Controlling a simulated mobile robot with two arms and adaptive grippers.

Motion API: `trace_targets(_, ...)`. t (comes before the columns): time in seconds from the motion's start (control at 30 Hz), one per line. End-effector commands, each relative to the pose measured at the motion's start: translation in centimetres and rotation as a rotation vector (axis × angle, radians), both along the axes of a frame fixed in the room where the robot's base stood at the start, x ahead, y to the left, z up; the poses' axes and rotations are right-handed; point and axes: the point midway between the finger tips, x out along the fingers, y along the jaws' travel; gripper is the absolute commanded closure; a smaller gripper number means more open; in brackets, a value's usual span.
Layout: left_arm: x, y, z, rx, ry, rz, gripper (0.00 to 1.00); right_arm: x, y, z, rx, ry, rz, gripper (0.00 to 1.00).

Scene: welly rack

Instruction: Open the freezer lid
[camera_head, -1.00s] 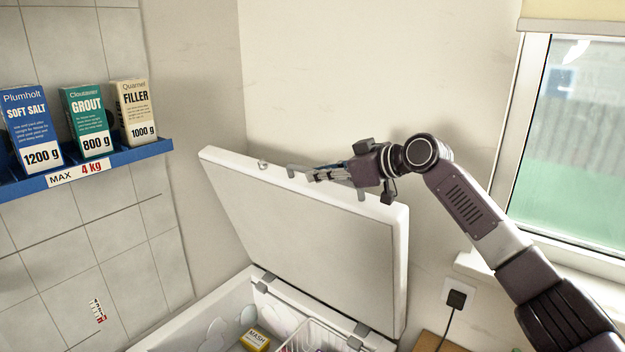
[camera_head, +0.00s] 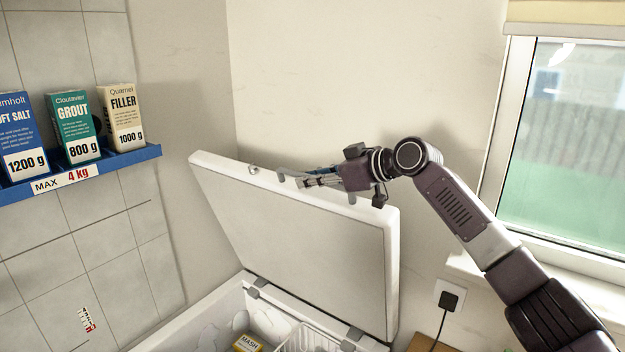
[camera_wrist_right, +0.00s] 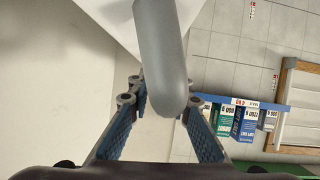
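The white freezer lid (camera_head: 300,235) stands steeply raised on its hinges, and the freezer (camera_head: 195,318) below is open. A grey handle sits at the lid's top edge; in the right wrist view it is a thick, rounded grey bar (camera_wrist_right: 163,50) between the fingers. The bar partly hides the fingertips in the wrist view (camera_wrist_right: 163,103). My left gripper is not in view.
A blue shelf (camera_head: 115,160) with several boxes hangs on the tiled wall at left. A window (camera_head: 560,140) and a plug socket (camera_head: 448,297) are at right. The freezer holds a yellow box (camera_head: 247,343) and a wire basket (camera_head: 305,338). The wall is close behind the lid.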

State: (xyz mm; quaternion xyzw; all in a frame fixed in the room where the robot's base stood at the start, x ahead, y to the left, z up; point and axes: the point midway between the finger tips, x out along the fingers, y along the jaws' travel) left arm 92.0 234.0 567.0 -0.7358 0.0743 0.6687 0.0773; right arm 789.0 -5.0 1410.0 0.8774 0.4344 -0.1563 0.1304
Motion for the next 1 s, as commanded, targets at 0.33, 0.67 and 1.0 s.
trace_targets(0.33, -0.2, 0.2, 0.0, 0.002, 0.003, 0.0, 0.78, -1.8, -2.5, 1.3, 0.001, -0.003, -0.001, 0.81)
trace_targets(0.67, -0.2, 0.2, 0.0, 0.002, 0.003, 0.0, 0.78, -5.7, -7.3, 3.9, -0.002, -0.003, -0.002, 0.81)
trace_targets(1.0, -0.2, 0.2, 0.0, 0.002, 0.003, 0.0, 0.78, -7.0, -8.7, 4.6, -0.001, 0.001, 0.0, 0.81)
